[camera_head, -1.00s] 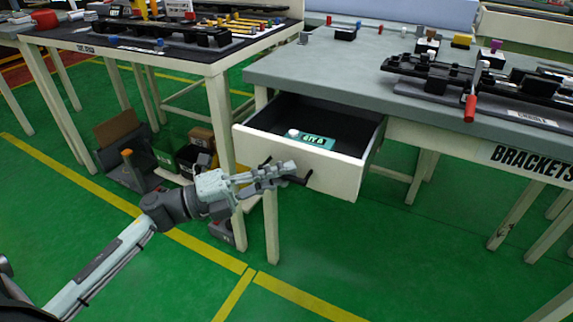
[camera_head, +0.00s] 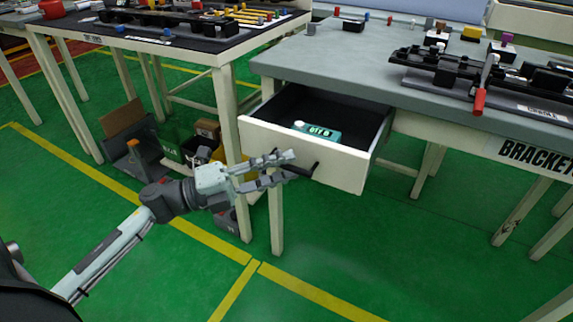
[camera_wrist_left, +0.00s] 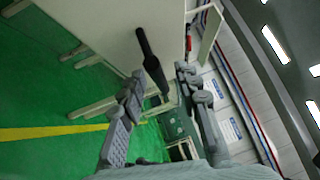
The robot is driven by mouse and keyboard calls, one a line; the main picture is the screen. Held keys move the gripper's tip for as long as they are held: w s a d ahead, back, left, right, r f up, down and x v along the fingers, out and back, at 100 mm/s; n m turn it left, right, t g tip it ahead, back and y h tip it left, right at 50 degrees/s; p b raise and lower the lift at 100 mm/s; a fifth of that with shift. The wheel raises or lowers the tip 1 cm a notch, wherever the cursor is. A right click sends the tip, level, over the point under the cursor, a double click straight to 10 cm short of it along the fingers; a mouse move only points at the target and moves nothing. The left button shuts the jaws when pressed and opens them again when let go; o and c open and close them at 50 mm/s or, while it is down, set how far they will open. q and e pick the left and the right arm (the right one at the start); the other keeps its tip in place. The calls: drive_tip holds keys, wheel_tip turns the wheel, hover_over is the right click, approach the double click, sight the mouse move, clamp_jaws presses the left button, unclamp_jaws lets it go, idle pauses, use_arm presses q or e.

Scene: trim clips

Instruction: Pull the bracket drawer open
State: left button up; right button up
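The bracket drawer (camera_head: 300,152) has a cream front and a dark inside. It stands pulled out under the grey-topped table marked BRACKETS. Its dark handle (camera_head: 302,172) is on the front and also shows in the left wrist view (camera_wrist_left: 150,60). My left gripper (camera_head: 289,167) is at the handle, its fingers spread apart. In the left wrist view the fingertips (camera_wrist_left: 159,72) lie on either side of the handle's near part; I cannot tell whether they touch it. A teal box (camera_head: 318,132) lies inside the drawer. My right gripper is not in view.
The grey table (camera_head: 350,70) carries a dark clip fixture (camera_head: 450,70) and a red-handled tool (camera_head: 480,98). A second table (camera_head: 190,45) stands at the left, with bins (camera_head: 175,145) beneath it. The green floor in front of the drawer is clear.

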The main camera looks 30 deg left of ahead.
use_arm(q)
drive_tip(key=v, duration=1)
drive_tip(key=shift+s+a, duration=0.3)
drive_tip(key=shift+f, duration=0.1)
drive_tip(key=w+a+f+n+t+y, duration=0.5)
drive_tip(key=w+n+y, duration=0.2)
drive_tip(key=n+y, duration=0.4)
wheel_tip(320, 180, down, 9)
drive_tip(key=a+n+g+y, duration=0.3)
drive_tip(key=n+y, duration=0.2)
drive_tip(key=n, duration=0.3)
drive_tip(key=s+d+f+n+g+y, duration=0.1)
drive_tip(key=s+f+n+g, duration=0.15)
drive_tip(key=f, duration=0.25)
drive_tip(key=s+d+f+n+g, duration=0.1)
drive_tip(key=f+n+g, duration=0.15)
drive_tip(key=f, duration=0.25)
drive_tip(key=s+d+f+n+g+h, duration=0.1)
drive_tip(key=s+d+f+n+g, duration=0.2)
drive_tip(key=s+d+f+g, duration=0.4)
drive_tip(key=s+d+f, duration=0.3)
drive_tip(key=s+d, duration=0.1)
drive_tip(key=s, duration=0.1)
drive_tip(key=shift+f+g+h, duration=0.25)
drive_tip(key=shift+g+h, duration=0.05)
